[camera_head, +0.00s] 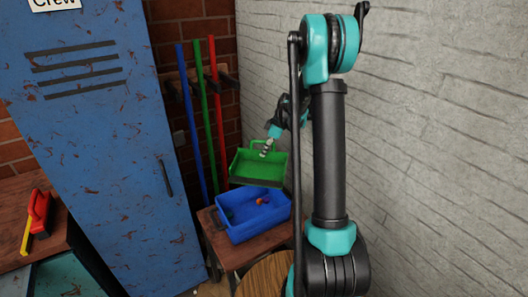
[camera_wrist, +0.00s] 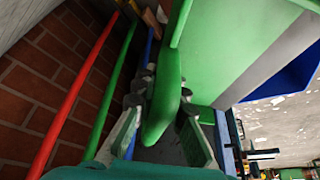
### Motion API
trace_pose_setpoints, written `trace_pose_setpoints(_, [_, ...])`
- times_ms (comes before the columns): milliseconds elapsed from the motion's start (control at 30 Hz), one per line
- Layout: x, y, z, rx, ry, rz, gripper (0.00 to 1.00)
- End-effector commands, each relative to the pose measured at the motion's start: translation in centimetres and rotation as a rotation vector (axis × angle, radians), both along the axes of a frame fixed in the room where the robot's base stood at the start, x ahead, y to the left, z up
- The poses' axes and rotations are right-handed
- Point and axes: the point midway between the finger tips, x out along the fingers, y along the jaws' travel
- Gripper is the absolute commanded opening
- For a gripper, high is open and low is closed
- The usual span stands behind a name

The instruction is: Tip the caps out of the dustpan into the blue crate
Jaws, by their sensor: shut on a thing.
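The green dustpan (camera_head: 262,167) is held above the back of the blue crate (camera_head: 256,229), tilted with its open face toward my head camera and its dark lip low, by the crate's rim. My gripper (camera_head: 267,149) is shut on the dustpan's handle; in the wrist view the fingers (camera_wrist: 163,100) close around the green handle (camera_wrist: 165,75). A few small caps (camera_head: 263,200), orange-red and dark, lie inside the crate. I see no caps on the visible face of the pan. Part of the blue crate (camera_wrist: 283,82) shows at the right of the wrist view.
The crate stands on a wooden bench (camera_head: 260,246) close to the white brick wall (camera_head: 430,130). Blue, green and red poles (camera_head: 221,120) lean behind it. A blue locker (camera_head: 90,130) stands left. A red and yellow brush (camera_head: 37,218) lies on a table at far left.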

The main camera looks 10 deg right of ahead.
Motion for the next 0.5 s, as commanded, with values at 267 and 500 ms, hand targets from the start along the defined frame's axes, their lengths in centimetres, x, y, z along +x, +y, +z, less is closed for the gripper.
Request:
trace_pose_setpoints(267, [-0.4,0.2,2.6,-0.001,-0.002,0.001,0.00])
trace_pose_setpoints(500, [-0.5,0.2,4.6,-0.001,-0.003,0.001,0.00])
